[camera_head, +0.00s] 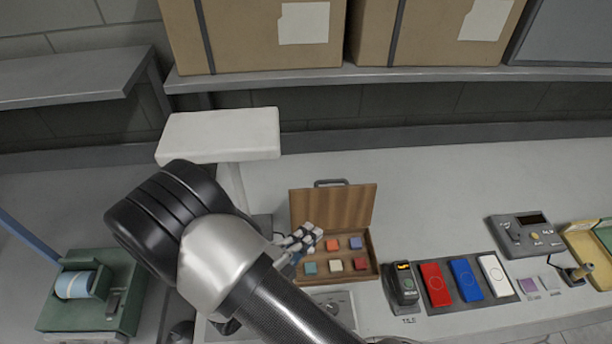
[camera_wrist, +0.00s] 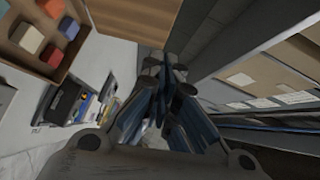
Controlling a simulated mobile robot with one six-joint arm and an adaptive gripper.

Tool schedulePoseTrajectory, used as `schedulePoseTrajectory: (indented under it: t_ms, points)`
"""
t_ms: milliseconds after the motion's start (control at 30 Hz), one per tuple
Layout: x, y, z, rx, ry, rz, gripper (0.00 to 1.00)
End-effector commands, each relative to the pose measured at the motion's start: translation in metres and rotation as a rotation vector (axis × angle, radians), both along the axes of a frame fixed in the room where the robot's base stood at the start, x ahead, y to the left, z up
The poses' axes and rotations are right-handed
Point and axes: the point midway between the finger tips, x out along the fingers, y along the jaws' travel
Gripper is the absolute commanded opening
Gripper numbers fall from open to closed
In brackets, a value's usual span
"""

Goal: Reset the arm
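My arm reaches across the front of the head view, its dark and silver links covering part of the counter. My gripper (camera_head: 306,236) shows just past the arm, beside the left edge of an open wooden case (camera_head: 331,205) and above the counter. In the wrist view, the fingers of my gripper (camera_wrist: 166,76) come together at the tips with nothing seen between them. The rest of the gripper is hidden behind the arm in the head view.
The case holds several coloured blocks. Right of it are a small black device (camera_head: 403,288), red (camera_head: 436,285), blue (camera_head: 466,280) and white (camera_head: 495,275) slabs, and a grey control box (camera_head: 525,235). Cardboard boxes (camera_head: 255,40) stand on a shelf behind. The counter behind the slabs is clear.

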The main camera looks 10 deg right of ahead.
Motion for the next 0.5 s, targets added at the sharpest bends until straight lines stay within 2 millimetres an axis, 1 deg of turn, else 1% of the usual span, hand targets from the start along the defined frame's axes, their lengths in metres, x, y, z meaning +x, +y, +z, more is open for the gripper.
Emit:
schedulePoseTrajectory:
  t_ms: [67, 133, 167, 267, 367, 400, 500]
  points:
    - [0.000, -0.002, 0.002, 0.014, -0.009, -0.014, 0.00]
    - [-0.001, -0.009, 0.009, 0.058, -0.042, -0.060, 0.00]
    - [-0.001, -0.014, 0.013, 0.088, -0.064, -0.091, 0.00]
    - [-0.008, -0.039, 0.032, 0.238, -0.183, -0.252, 0.00]
    - [-0.023, -0.069, 0.054, 0.432, -0.357, -0.471, 0.00]
    - [-0.031, -0.080, 0.061, 0.508, -0.435, -0.564, 0.00]
    - [-0.054, -0.103, 0.075, 0.691, -0.635, -0.793, 0.00]
